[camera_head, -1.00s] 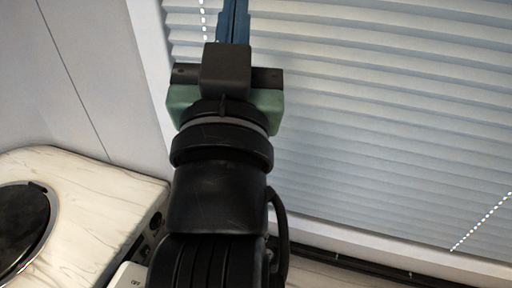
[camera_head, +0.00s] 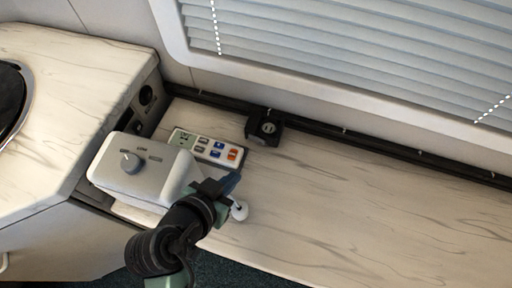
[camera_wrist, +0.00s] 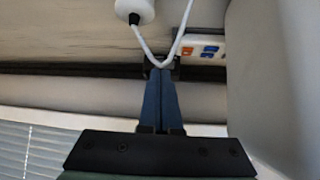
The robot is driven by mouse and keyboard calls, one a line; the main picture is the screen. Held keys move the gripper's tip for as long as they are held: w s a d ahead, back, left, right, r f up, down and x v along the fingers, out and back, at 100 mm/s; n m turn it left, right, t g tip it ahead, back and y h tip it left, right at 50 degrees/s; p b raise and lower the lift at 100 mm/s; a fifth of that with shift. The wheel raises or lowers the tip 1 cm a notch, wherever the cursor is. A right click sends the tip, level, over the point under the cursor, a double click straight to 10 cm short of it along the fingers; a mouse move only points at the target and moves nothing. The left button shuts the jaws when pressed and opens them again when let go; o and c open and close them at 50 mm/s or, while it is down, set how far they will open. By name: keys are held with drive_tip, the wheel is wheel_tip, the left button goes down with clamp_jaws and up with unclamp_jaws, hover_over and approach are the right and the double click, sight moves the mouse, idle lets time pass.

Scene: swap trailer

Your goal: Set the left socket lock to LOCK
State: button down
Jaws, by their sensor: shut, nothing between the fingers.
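Small labels surround the knob, too small to read. A dark round socket (camera_head: 147,94) is in the side of the raised counter behind it, and a black socket-like block (camera_head: 264,128) stands by the back edge. I cannot tell which part is the left socket lock. My gripper (camera_head: 232,182) is shut and empty, right of the white box. In the wrist view its blue fingers (camera_wrist: 162,72) are together, near a white cord (camera_wrist: 163,62).
A panel with coloured buttons (camera_head: 212,149) lies behind the white box. A white plug-like piece (camera_head: 239,211) is beside my gripper; the wrist view shows a similar piece (camera_wrist: 135,10) on the cord. The counter (camera_head: 360,220) is clear to the right. Window blinds (camera_head: 330,45) are behind.

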sight(262, 145)
drive_tip(key=b+x, duration=0.1)
drive_tip(key=x, duration=0.8)
drive_tip(key=shift+w+d+f, duration=0.15)
drive_tip(key=w, duration=0.1)
drive_tip(key=w+d, duration=0.1)
drive_tip(key=w, duration=0.1)
drive_tip(key=shift+w+d+f, duration=0.1)
drive_tip(key=shift+d+f, duration=0.05)
drive_tip(key=shift+d, duration=0.1)
drive_tip(key=shift+w+d, duration=0.2)
drive_tip(key=shift+w, duration=0.25)
